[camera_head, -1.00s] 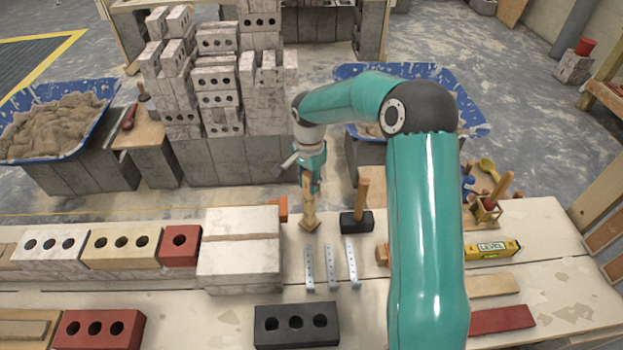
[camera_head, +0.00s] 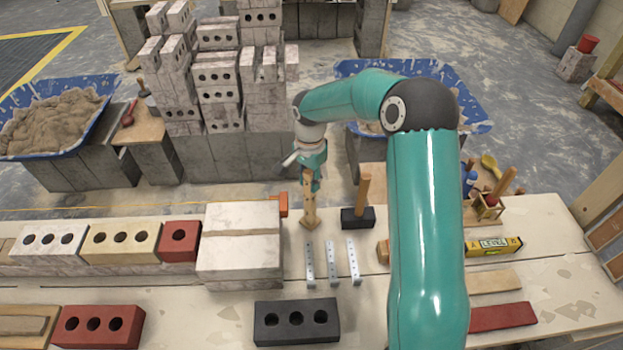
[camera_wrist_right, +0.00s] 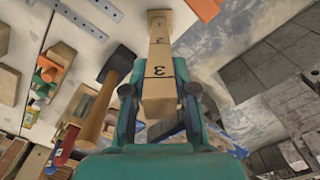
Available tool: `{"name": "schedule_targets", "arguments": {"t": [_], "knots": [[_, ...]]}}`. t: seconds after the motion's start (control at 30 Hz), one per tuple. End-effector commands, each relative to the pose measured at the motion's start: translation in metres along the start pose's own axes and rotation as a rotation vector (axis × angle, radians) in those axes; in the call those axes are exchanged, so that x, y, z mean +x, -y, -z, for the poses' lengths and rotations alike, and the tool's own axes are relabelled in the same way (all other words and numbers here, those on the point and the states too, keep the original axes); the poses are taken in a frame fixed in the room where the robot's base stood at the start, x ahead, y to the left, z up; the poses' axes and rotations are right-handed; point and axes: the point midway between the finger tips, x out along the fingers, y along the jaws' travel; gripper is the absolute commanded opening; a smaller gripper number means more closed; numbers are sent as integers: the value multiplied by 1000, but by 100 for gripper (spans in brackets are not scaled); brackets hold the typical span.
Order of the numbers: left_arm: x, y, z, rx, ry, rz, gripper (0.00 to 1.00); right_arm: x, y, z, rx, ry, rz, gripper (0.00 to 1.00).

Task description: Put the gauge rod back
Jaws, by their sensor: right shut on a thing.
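The gauge rod (camera_head: 309,207) is a pale wooden stick, upright or nearly so, at the far edge of the table, right of the whitish block stack. My right gripper (camera_head: 312,172) is shut on its upper part. In the right wrist view the rod (camera_wrist_right: 160,65) runs away between the fingers (camera_wrist_right: 160,100), with black lines and numerals, a 3 nearest. Its far end is by the pale table top; I cannot tell whether it touches. My left gripper is not in view.
A dark-headed mallet (camera_head: 358,215) stands close right of the rod. An orange piece (camera_head: 282,204) and the whitish block stack (camera_head: 239,262) are close left. Perforated metal strips (camera_head: 331,263) lie in front. A yellow level (camera_head: 492,246) lies at the right.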

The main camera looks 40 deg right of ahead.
Motion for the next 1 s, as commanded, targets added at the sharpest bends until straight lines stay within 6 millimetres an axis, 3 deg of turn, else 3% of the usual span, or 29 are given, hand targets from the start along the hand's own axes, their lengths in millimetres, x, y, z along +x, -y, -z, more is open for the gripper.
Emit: {"name": "schedule_targets", "arguments": {"t": [0.37,0.4,0.53,0.87,1.0], "knots": [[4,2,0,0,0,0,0,5,0,1,1,0,1,0],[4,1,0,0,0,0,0,4,0,1,1,0,1,33],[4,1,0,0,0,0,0,4,-1,1,2,0,0,54],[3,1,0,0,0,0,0,4,-1,1,2,0,0,55],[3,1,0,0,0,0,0,-6,0,1,3,-1,3,55]]}}
